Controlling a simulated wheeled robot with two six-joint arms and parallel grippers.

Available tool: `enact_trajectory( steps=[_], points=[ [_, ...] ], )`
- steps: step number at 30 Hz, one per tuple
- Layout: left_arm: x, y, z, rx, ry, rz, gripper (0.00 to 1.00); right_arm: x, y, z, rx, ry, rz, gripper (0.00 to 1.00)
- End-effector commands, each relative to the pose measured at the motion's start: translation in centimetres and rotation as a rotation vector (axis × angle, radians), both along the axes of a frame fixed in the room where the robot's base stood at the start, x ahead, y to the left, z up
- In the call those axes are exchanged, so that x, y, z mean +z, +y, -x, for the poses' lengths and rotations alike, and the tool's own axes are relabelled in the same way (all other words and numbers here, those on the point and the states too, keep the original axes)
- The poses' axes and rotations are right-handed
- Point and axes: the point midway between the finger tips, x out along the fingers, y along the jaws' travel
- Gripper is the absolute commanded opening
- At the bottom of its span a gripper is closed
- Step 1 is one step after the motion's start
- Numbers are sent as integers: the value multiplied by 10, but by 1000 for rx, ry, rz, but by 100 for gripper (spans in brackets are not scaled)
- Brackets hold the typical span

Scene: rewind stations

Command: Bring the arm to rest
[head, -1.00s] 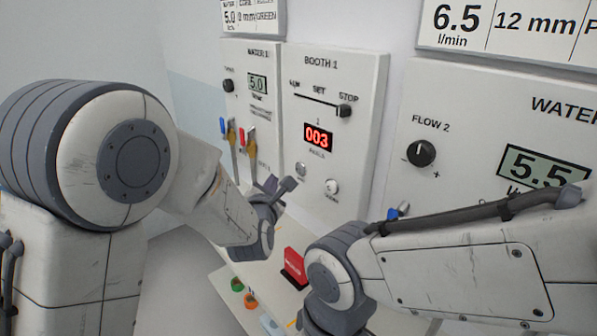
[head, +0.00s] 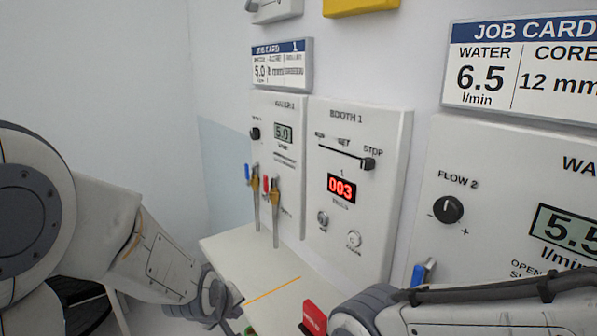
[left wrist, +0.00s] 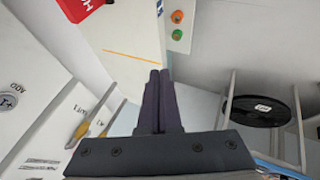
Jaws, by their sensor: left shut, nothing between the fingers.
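My left arm comes in from the left in the head view. Its gripper (head: 236,318) is low in the picture, over the near side of the white shelf (head: 232,246) and clear of the wall panels. In the left wrist view the two dark fingers (left wrist: 159,100) lie together with nothing between them. My right arm crosses the lower right of the head view, and its gripper is outside the picture.
The Booth 1 panel (head: 393,190) has a slider and a red 003 display. The water panel left of it (head: 287,112) has levers with blue and red handles. A red block (head: 314,318) stands on the shelf. A black reel (left wrist: 256,111) shows in the left wrist view.

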Motion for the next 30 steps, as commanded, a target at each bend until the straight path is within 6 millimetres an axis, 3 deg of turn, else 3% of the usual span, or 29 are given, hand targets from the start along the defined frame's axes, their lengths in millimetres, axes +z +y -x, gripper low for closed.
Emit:
enact_trajectory(
  steps=[6, 17, 23, 30],
  points=[
    [-15, 27, 49, -286, 157, -207, 0, 0, 0, 0, 0, 0, 0, 50],
    [-25, 54, 112, -659, 345, -375, 0, 0, 0, 0, 0, 0, 0, 50],
    [-2, 12, 128, -797, 345, -378, 0, 10, 0, 0, 0, 0, 0, 50],
    [27, -36, 164, -989, 359, -386, 0, 22, 0, 0, 0, 0, 0, 50]
  ],
)
